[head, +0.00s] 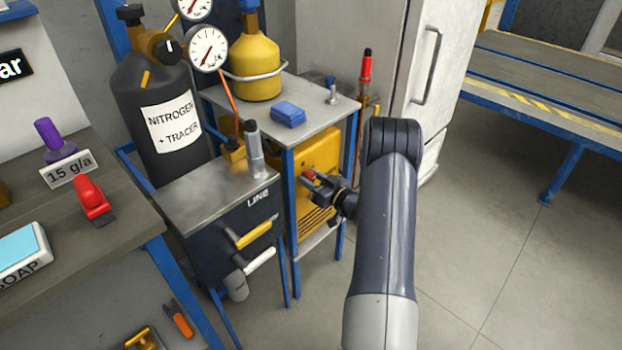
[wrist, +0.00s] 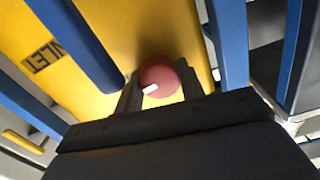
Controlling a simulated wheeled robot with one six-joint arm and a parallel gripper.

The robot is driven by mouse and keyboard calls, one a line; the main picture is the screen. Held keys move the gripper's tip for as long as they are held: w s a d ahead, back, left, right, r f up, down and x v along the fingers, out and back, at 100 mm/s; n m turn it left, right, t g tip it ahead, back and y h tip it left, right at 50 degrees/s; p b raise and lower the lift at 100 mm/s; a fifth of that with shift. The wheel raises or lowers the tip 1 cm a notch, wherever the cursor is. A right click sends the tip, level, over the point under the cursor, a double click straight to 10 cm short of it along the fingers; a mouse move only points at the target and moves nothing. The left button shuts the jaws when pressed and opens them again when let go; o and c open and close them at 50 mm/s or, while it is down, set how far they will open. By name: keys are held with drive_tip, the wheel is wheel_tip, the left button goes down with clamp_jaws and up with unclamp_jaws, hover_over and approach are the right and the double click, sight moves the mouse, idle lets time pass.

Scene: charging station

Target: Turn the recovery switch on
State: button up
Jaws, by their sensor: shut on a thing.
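The recovery switch looks to be a round red knob with a white mark (wrist: 160,80) on the front of a yellow machine (wrist: 100,45). In the wrist view the knob sits between the fingers of my gripper (wrist: 160,95), which are shut on it. In the head view the yellow machine (head: 318,160) stands on the lower shelf of a blue-legged stand. My gripper (head: 310,179) is at its front, and a little of the red knob (head: 308,174) shows there. The white mark lies slightly tilted from level in the wrist view.
Blue posts (wrist: 80,45) of the stand flank the knob closely. A grey box marked LINE (head: 225,225) with a yellow handle (head: 255,233) and a white handle stands left of my gripper. A white fridge (head: 425,80) is behind my arm.

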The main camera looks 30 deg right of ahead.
drive_tip(key=shift+m, duration=0.8)
drive_tip(key=o, duration=1)
